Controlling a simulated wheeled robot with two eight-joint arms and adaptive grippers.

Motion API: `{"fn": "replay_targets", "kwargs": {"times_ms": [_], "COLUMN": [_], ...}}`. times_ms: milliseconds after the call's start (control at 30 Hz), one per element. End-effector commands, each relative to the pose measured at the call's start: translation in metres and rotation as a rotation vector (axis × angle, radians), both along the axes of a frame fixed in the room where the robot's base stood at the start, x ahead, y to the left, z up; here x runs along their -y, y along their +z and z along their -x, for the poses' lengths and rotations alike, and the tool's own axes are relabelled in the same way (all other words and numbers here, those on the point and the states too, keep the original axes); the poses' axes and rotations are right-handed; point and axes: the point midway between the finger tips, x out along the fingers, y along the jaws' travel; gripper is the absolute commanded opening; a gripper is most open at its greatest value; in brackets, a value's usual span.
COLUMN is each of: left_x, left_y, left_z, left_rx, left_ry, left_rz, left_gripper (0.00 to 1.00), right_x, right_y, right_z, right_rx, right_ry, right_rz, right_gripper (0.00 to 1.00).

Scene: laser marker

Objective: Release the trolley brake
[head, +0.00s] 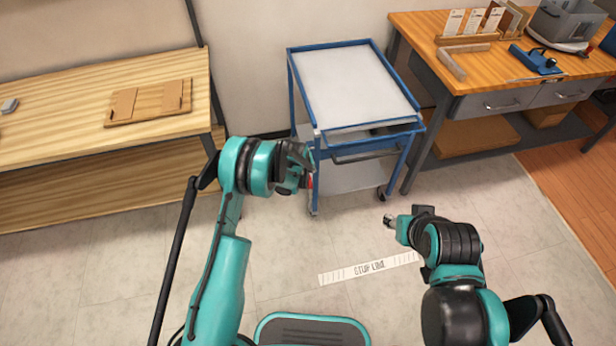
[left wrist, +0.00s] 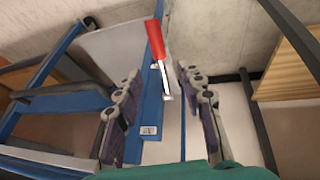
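The blue-framed trolley (head: 352,85) with pale shelves stands against the back wall. Its brake lever, with a red grip (left wrist: 153,38) and a metal shaft, shows in the left wrist view beside a blue post. In the head view a bit of the red grip (head: 309,182) shows by the left gripper. My left gripper (head: 305,170) is at the trolley's front left post. In the left wrist view its fingers (left wrist: 152,90) are open on both sides of the lever's lower end, with gaps. My right gripper (head: 395,221) is over the floor in front of the trolley; its fingers are small here.
A wooden bench (head: 60,95) with a board (head: 150,102) stands at the left. A workbench (head: 420,25) with drawers stands at the right, close to the trolley. A stop-line strip (head: 369,269) lies on the clear floor in front.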

Motion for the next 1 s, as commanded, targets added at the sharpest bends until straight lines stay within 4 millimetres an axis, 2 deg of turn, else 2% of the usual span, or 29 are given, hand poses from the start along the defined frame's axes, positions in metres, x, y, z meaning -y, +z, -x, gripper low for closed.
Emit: {"fn": "replay_targets", "kwargs": {"times_ms": [167,500,700,933,967,1000], "left_x": [0.003,0.007,0.008,0.008,0.008,0.008], "left_y": [-0.024,-0.073,-0.084,-0.084,-0.083,-0.083], "left_z": [-0.004,-0.026,-0.032,-0.032,-0.032,-0.032], "left_rx": [-0.004,-0.004,-0.003,-0.003,-0.003,-0.003], "left_ry": [0.004,0.003,0.003,0.003,0.003,0.003], "left_rz": [0.003,0.003,0.002,0.002,0.002,0.002], "left_gripper": [0.39,0.39,0.39,0.39,0.36,0.26], "right_x": [0.0,0.0,0.0,0.0,0.0,0.0], "right_y": [-0.005,-0.027,-0.031,-0.03,-0.03,-0.03], "right_z": [0.0,0.0,0.0,0.0,0.0,0.0], "right_rx": [0.0,0.0,0.0,0.0,0.0,0.0], "right_ry": [0.0,0.0,0.0,0.0,0.0,0.0], "right_rz": [0.0,0.0,0.0,0.0,0.0,0.0], "right_gripper": [0.4,0.4,0.4,0.4,0.4,0.4]}}
